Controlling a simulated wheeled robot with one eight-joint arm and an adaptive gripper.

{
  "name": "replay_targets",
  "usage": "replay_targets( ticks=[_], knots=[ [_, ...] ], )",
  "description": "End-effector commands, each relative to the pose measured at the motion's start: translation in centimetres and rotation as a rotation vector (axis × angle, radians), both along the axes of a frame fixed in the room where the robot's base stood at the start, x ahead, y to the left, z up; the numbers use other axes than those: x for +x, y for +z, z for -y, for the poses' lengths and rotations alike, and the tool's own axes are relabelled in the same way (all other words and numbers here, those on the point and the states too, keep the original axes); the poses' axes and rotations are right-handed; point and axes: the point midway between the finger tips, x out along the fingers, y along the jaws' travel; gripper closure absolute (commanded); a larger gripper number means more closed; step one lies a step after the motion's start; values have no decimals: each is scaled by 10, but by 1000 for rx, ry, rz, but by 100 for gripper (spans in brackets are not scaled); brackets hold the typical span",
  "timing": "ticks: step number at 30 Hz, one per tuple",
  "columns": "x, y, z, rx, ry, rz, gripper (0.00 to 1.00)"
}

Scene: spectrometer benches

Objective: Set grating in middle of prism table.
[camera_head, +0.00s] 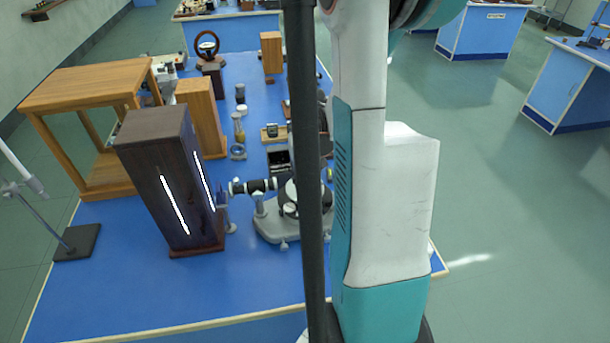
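A spectrometer (270,229) with a grey base stands on the blue bench top (120,300), just left of my arm. Its horizontal tube (252,186) points left toward a dark wooden lamp box. The dark pole and my arm hide the right part of the instrument. I cannot clearly make out the prism table on it. I cannot pick out the grating for sure among the small items behind the spectrometer. My gripper is outside this view; only my arm links show, running down the middle right of the picture.
The dark lamp box (150,150) with two bright slits stands left of the spectrometer. Behind are wooden blocks (202,118), a wooden frame stand (92,80), bottles (240,95) and a small tray (273,134). The front strip of bench is clear. Green floor (480,180) is open at right.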

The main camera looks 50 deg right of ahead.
Motion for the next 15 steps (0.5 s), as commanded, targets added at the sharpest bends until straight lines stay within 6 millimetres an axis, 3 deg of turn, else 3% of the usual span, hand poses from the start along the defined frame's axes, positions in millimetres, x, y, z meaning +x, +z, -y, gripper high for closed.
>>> replay_targets(
  ticks=[5,15],
  knots=[
    [-2,21,-1,0,0,0,69],
    [-8,90,-7,0,0,0,69]
  ],
)
